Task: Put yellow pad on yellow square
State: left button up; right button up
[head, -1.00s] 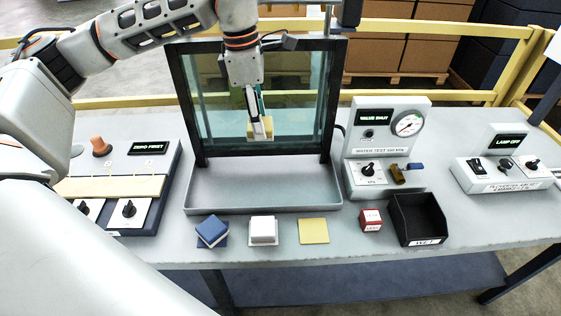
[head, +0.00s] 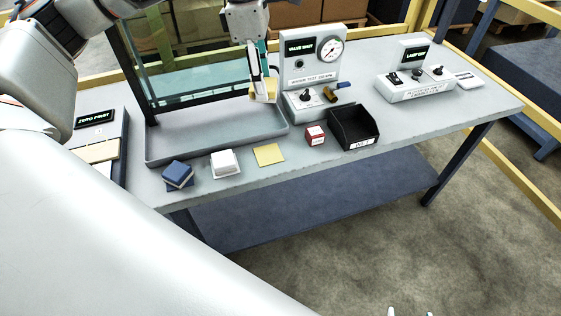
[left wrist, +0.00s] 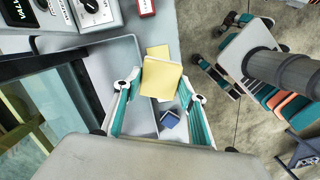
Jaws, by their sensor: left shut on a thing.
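My left gripper (head: 262,84) is shut on the yellow pad (head: 264,93), held up over the right end of the grey tray. In the left wrist view the pad (left wrist: 161,80) sits between the fingertips. The flat yellow square (head: 268,154) lies on the table's front strip, bare, right of the white pad. In the left wrist view the square (left wrist: 158,51) shows just beyond the held pad, partly covered by it. My right gripper (left wrist: 226,50) is open and empty, away from the table; only its tips show at the head view's bottom edge.
A white pad (head: 224,162) and a blue pad (head: 177,174) sit left of the square. A red-and-white block (head: 315,135) and a black bin (head: 352,145) stand right. The grey tray (head: 215,138) and gauge panel (head: 311,72) lie behind.

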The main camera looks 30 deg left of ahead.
pick_arm(q)
jog(key=shift+d+f, duration=0.15)
jog(key=shift+f, duration=0.05)
notch_tip(320, 180, down, 14)
jog(key=shift+f+b, duration=0.2)
jog(key=shift+b, duration=0.7)
jog(key=shift+f, duration=0.75)
notch_tip(320, 180, down, 4)
jog(key=shift+r, duration=0.1)
jog(key=o, duration=0.8)
jog(key=shift+o, duration=0.2)
